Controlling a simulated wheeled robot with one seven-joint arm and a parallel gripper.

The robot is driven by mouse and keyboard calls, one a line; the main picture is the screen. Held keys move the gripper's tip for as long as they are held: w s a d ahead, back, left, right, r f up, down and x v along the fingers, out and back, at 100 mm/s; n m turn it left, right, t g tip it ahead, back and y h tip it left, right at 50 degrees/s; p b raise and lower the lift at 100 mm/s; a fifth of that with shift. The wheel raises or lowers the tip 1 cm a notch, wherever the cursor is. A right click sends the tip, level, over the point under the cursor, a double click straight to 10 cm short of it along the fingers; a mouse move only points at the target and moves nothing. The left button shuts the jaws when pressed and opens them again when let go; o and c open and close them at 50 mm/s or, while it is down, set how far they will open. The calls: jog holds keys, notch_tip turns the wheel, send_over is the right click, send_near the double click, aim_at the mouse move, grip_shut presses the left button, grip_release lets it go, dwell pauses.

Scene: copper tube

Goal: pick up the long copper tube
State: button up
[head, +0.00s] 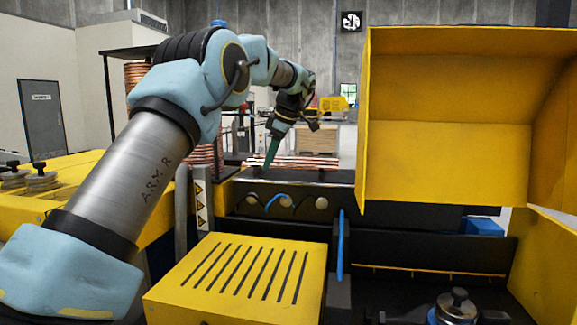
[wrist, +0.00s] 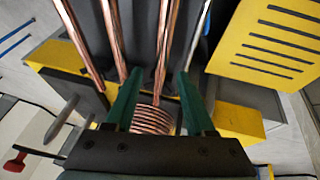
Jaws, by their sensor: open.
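In the wrist view, copper tubes run away from the camera, one at the left (wrist: 80,42) and another (wrist: 166,40) in line with the gap of my gripper (wrist: 158,75). I cannot tell which is the longest. My green fingers are apart and nothing is held between them. Whether the fingertips touch a tube cannot be told; the tubes' near ends are partly hidden by the fingers.
A yellow open hood (head: 445,150) rises at the right of the bench. A slotted yellow box (head: 240,280) stands in front. A copper coil (wrist: 154,118) shows below the gripper in the wrist view. A yellow slotted panel (wrist: 270,45) is close at the right there.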

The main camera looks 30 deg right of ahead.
jog(key=shift+c, duration=0.4)
grip_shut()
